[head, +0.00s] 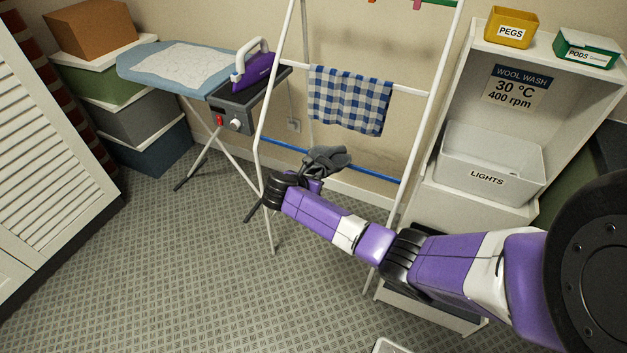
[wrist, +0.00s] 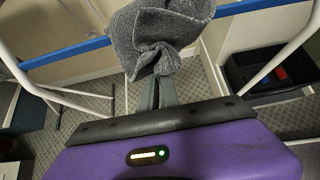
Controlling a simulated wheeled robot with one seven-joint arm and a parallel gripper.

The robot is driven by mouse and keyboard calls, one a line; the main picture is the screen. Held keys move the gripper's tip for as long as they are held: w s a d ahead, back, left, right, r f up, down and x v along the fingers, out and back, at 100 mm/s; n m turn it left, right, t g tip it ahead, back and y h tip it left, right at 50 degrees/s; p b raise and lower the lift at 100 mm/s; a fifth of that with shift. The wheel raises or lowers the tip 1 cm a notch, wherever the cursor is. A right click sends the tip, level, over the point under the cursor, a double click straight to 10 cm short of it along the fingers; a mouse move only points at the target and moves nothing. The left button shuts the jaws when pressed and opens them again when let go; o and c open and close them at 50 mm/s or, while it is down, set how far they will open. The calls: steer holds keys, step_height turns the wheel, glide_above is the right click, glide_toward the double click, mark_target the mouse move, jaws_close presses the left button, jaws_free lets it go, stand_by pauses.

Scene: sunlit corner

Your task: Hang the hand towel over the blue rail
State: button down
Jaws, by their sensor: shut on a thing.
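The hand towel (head: 328,157) is dark grey and bunched up. My gripper (head: 316,172) is shut on it in front of the drying rack. In the wrist view the towel (wrist: 160,35) is crumpled above the jaws (wrist: 155,88), which pinch its lower part. The blue rail (head: 376,172) is the low bar of the white rack, and the towel covers part of it in the head view. The blue rail (wrist: 75,49) also passes behind the towel in the wrist view. I cannot tell whether the towel touches the rail.
A blue-checked cloth (head: 350,100) hangs on the white bar above. An ironing board (head: 178,66) with a purple iron (head: 256,72) stands left of the rack. A shelf unit with a LIGHTS bin (head: 489,170) stands right. Carpet at the front left (head: 160,270) is clear.

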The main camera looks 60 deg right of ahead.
steer(key=c, duration=0.9)
jaws_free()
steer(key=a+p, duration=0.2)
steer(key=a, duration=0.2)
steer(key=a+p, duration=0.2)
steer(key=a, duration=0.2)
steer(key=s+a+p, duration=0.1)
steer(key=a+p, duration=0.2)
steer(key=a, duration=0.1)
stand_by(0.5)
